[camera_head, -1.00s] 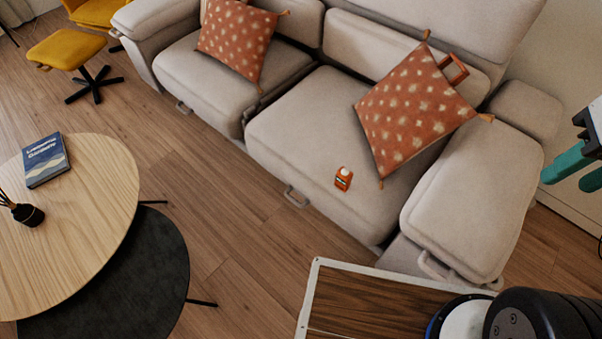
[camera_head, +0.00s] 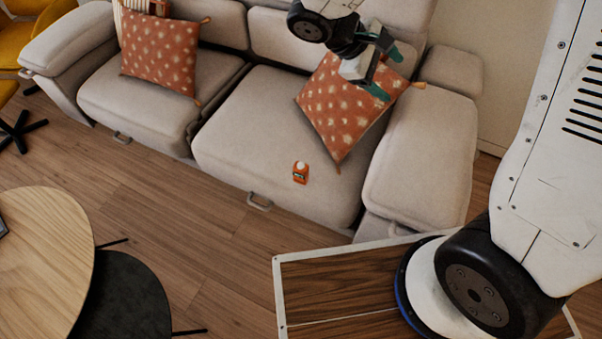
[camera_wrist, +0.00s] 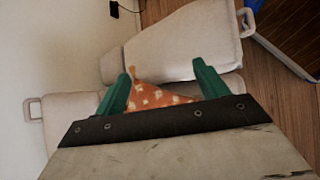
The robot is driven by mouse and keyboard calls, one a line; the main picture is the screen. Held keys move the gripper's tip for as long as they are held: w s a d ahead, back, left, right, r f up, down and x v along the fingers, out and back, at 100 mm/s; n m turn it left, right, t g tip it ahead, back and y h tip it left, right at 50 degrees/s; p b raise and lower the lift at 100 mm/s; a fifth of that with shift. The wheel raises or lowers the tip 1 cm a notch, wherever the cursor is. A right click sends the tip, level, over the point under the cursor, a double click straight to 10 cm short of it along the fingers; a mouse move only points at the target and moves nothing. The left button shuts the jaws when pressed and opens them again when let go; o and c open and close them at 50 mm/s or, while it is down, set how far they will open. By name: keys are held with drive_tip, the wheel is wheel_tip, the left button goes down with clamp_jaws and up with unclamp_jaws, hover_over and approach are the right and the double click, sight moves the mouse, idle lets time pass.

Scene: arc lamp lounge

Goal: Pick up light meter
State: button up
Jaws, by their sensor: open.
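The light meter (camera_head: 300,172) is a small orange device with a white dome. It rests on the right seat cushion (camera_head: 235,135) of the beige sofa, near the front edge. My gripper (camera_head: 384,73) has green fingers and is in the air in front of the right orange cushion, above and to the right of the meter. In the wrist view my gripper (camera_wrist: 160,88) has its fingers apart with nothing between them; the orange cushion (camera_wrist: 155,97) shows beyond. The meter does not show in the wrist view.
The spotted orange pillow (camera_head: 345,115) leans on the sofa beside the meter. The sofa's right armrest (camera_head: 422,165) stands to the right. A round wooden table (camera_head: 45,260) is at the lower left. The floor (camera_head: 170,200) before the sofa is clear.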

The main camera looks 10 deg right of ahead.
drive_tip(key=w+a+f+n+t+h, duration=0.25)
drive_tip(key=w+a+f+n, duration=0.3)
drive_tip(key=f, duration=0.45)
drive_tip(key=n+t+y, duration=0.2)
drive_tip(key=n+t, duration=0.5)
drive_tip(key=n, duration=0.2)
hover_over(303, 165)
drive_tip(key=s, duration=0.1)
wheel_tip(303, 165, down, 21)
drive_tip(key=s+a+f+n, duration=0.1)
drive_tip(key=f, duration=0.2)
drive_tip(key=s+a+f+n+t+y, duration=0.1)
drive_tip(key=f+n, duration=0.1)
drive_tip(key=f, duration=0.2)
drive_tip(key=s+a+f+n+t+y, duration=0.1)
drive_tip(key=f, duration=0.2)
drive_tip(key=shift+s+a+f+n, duration=0.25)
drive_tip(key=shift+a+n, duration=0.1)
drive_tip(key=shift+a, duration=0.05)
drive_tip(key=shift+f, duration=0.35)
drive_tip(key=x, duration=0.7)
drive_tip(key=shift+w+d+f, duration=0.15)
drive_tip(key=shift+w+f, duration=0.05)
drive_tip(key=c, duration=1.2)
drive_tip(key=shift+c, duration=0.2)
